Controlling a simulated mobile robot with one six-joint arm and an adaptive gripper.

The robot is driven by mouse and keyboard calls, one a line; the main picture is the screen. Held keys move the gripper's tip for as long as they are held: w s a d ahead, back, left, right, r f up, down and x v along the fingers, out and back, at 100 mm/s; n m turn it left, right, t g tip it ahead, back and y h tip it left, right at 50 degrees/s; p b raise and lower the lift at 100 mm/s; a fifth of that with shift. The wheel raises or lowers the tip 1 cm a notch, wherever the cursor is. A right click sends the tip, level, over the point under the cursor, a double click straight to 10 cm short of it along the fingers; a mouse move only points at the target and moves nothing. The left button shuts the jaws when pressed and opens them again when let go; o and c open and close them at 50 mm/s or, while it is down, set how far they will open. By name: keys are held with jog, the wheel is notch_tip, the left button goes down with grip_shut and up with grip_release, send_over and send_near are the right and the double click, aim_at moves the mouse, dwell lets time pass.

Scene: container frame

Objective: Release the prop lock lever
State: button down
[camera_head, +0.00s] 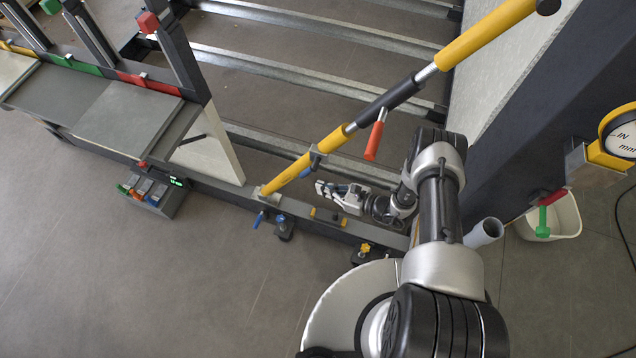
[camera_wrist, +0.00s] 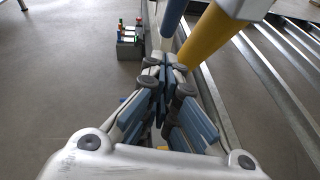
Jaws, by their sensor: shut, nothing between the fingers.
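The diagonal yellow prop (camera_head: 287,175) runs from a foot on the dark sill up to the right. It has a black sleeve with a hanging red-handled lever (camera_head: 374,140). Lower down, a grey clamp (camera_head: 316,157) carries a short blue lever (camera_head: 306,172). I cannot tell which is the lock lever. In the wrist view the yellow tube (camera_wrist: 208,38) and blue handle (camera_wrist: 172,18) lie just beyond my fingertips. My gripper (camera_head: 322,188) is shut and empty, right of the prop's lower end; its tips also show in the wrist view (camera_wrist: 166,62). Contact with the blue lever is unclear.
Blue (camera_head: 259,219) and yellow (camera_head: 365,248) knobs sit along the sill. A small box with coloured switches (camera_head: 148,192) stands left. A white bin (camera_head: 553,220) and dial gauge (camera_head: 621,135) are at the right. Metal cross rails lie behind the prop. The front-left floor is clear.

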aim_at(309, 169)
jog(key=shift+w+a+r, duration=0.8)
jog(key=shift+a+r, duration=0.1)
jog(key=shift+a, duration=0.2)
